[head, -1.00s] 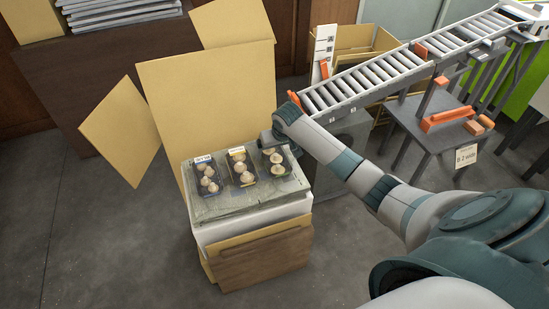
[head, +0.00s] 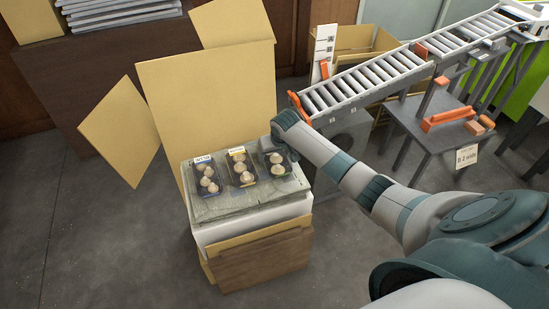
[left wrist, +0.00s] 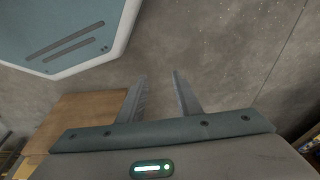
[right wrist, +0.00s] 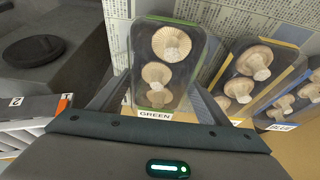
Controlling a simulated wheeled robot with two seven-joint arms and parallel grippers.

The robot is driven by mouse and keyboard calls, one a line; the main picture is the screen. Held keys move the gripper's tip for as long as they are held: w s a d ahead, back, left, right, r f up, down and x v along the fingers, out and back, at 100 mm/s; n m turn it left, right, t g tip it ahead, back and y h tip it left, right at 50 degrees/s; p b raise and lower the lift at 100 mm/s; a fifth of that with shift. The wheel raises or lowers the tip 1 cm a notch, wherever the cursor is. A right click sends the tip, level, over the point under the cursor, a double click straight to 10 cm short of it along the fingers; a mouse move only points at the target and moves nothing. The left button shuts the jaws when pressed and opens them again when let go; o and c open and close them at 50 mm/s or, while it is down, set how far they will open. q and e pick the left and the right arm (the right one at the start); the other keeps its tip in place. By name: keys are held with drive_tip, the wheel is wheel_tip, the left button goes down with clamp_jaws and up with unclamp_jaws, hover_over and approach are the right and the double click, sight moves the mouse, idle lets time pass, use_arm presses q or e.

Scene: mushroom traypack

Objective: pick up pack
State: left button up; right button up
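Three dark trays of pale mushrooms sit in a row on a newspaper-covered stand. The blue-labelled pack (head: 207,177) is at the left, the yellow-labelled pack (head: 241,168) in the middle and the green-labelled pack (head: 277,166) at the right. My right gripper (head: 286,148) is at the far side of the green pack. In the right wrist view the open fingers of my right gripper (right wrist: 162,82) lie either side of the green pack (right wrist: 162,64); contact cannot be told. My left gripper (left wrist: 163,95) is open and empty over bare floor, out of the head view.
The newspaper-topped stand (head: 245,207) has cardboard sheets (head: 205,90) behind it. A roller conveyor (head: 370,82) and a grey table (head: 425,140) with orange parts stand at the right. The floor (head: 90,230) at the left is clear.

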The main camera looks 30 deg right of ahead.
drive_tip(key=shift+c, duration=1.4)
drive_tip(key=shift+r, duration=0.1)
drive_tip(key=shift+r, duration=0.6)
drive_tip(key=r, duration=0.1)
drive_tip(key=d+r, duration=0.1)
drive_tip(key=r, duration=0.1)
drive_tip(key=shift+s+r, duration=0.15)
use_arm(q)
drive_tip(key=shift+w+f, duration=0.1)
drive_tip(key=shift+f, duration=0.6)
use_arm(e)
drive_tip(key=s+d+r, duration=0.4)
drive_tip(key=d+r, duration=0.2)
drive_tip(key=d, duration=0.4)
drive_tip(key=shift+r, duration=0.15)
drive_tip(key=shift+w+a, duration=0.1)
